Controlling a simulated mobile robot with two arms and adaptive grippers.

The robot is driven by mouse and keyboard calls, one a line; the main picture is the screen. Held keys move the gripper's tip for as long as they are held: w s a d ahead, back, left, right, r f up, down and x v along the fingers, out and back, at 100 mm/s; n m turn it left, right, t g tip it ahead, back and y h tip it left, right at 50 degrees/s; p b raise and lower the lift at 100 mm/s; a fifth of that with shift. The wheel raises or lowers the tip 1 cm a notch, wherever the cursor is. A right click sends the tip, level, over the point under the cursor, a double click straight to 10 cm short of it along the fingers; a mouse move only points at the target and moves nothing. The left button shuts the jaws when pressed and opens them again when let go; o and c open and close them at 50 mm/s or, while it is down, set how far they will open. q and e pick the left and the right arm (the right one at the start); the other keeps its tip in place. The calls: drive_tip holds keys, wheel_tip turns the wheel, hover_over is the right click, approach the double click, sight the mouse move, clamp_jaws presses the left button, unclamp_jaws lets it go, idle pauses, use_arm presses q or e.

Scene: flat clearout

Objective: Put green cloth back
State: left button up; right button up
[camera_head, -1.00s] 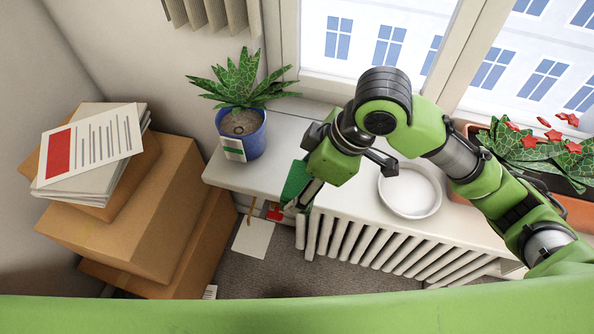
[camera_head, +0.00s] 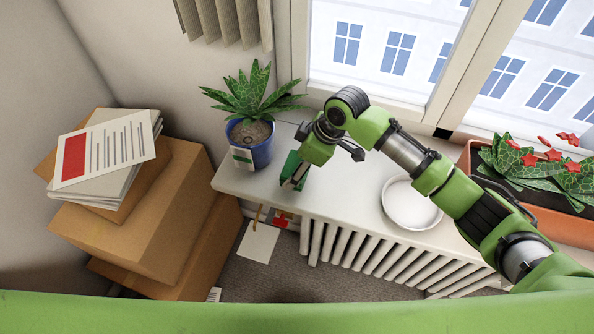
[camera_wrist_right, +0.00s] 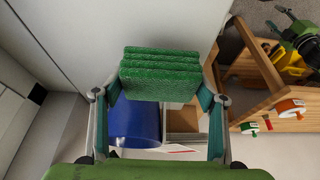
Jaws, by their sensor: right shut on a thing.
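The green cloth (camera_wrist_right: 160,75) is a folded, layered green pad between the two fingers of my right gripper in the right wrist view. In the head view the cloth (camera_head: 290,166) shows as a small green patch at my right gripper (camera_head: 295,181). My right gripper is shut on it, over the left part of the white window sill (camera_head: 345,205), just right of the potted plant. I cannot tell whether the cloth touches the sill. My left gripper is not in view.
A plant in a blue pot (camera_head: 251,153) stands on the sill's left end. A white dish (camera_head: 410,222) and a flower box (camera_head: 545,218) stand further right. Cardboard boxes (camera_head: 140,230) are stacked at left. A wooden carrier with tools (camera_wrist_right: 266,85) shows in the right wrist view.

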wheel_tip(320, 180, down, 2)
drive_tip(key=shift+f+p, duration=0.15)
drive_tip(key=shift+p, duration=0.3)
drive_tip(key=shift+f, duration=0.25)
drive_tip(key=shift+f, duration=0.2)
drive_tip(key=o, duration=1)
drive_tip(key=shift+r, duration=0.1)
drive_tip(key=shift+r, duration=0.25)
drive_tip(key=b+v, duration=0.2)
drive_tip(key=v, duration=0.9)
drive_tip(key=shift+s+d+r, duration=0.1)
drive_tip(key=shift+d+r, duration=0.05)
drive_tip(key=shift+r, duration=0.25)
